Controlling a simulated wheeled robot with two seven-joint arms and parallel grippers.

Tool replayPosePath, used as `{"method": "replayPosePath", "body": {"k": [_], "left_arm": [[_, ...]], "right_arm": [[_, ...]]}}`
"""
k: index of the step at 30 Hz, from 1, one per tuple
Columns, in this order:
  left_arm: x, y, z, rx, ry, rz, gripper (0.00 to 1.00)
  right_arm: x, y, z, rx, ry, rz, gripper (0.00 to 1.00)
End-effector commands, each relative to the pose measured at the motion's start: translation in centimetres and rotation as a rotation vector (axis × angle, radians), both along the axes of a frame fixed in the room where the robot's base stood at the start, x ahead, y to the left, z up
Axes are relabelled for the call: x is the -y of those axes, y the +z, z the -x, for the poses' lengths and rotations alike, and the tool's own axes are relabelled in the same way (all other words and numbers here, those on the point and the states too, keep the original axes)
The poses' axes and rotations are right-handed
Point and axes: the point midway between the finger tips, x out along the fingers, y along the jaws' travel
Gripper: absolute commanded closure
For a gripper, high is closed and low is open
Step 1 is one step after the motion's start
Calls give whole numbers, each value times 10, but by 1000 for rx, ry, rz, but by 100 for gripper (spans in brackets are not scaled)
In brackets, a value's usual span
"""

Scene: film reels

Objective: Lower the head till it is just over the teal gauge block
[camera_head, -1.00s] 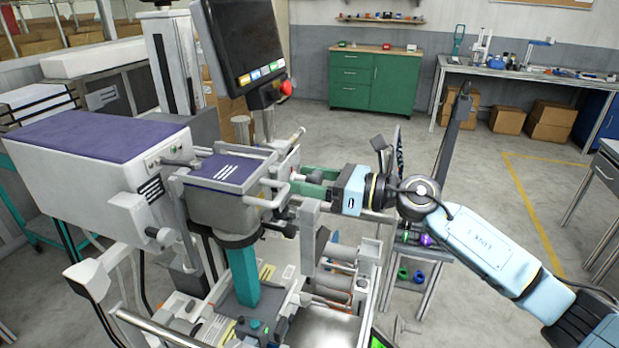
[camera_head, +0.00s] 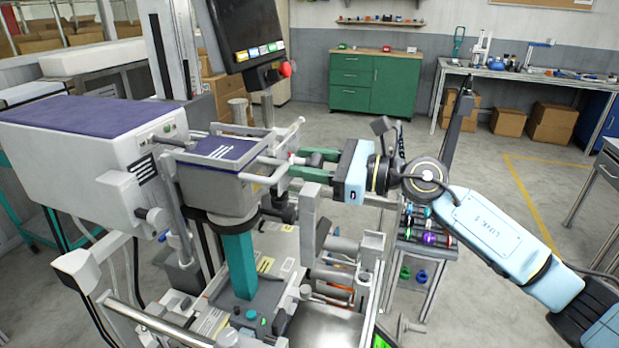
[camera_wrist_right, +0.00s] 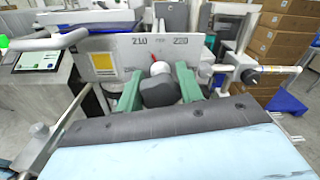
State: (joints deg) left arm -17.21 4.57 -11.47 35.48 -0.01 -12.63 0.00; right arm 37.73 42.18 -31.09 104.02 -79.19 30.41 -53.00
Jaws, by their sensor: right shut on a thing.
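The machine head (camera_head: 205,190) is a grey box with a purple top and a dark round ring (camera_head: 231,216) underneath. The teal gauge block (camera_head: 240,265) stands upright below the ring, on the machine's base. The ring overlaps the block's top, so I cannot tell whether they touch. My right gripper (camera_head: 297,164), with green fingers, is shut at the right side of the head. In the right wrist view my right gripper (camera_wrist_right: 158,74) has its fingers on either side of a dark grey knob (camera_wrist_right: 158,92). My left gripper is not in view.
A large white housing (camera_head: 75,150) with a purple top adjoins the head at left. A monitor (camera_head: 245,30) hangs above. Metal posts (camera_head: 308,225) and rollers stand right of the block. A rack of coloured items (camera_head: 425,238) stands below my right arm. Open floor lies farther right.

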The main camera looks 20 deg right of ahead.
Motion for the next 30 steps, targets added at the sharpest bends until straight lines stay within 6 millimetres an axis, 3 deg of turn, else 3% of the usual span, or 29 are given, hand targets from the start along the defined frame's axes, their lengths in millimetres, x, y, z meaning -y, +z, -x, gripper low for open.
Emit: {"method": "replayPosePath", "body": {"k": [1, 4, 17, 18, 22, 30], "left_arm": [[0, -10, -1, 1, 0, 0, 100], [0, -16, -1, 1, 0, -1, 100], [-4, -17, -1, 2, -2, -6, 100], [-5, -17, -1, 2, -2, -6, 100], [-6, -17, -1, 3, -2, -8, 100], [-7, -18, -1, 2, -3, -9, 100]], "right_arm": [[1, 1, 0, 39, -2, 16, 86], [1, 2, 0, 83, -2, 45, 86], [1, 9, 0, 116, -4, 61, 86], [1, 9, -1, 116, -5, 61, 58], [1, 7, 0, 112, -4, 61, 42], [1, 4, 0, 106, -2, 65, 42]]}}
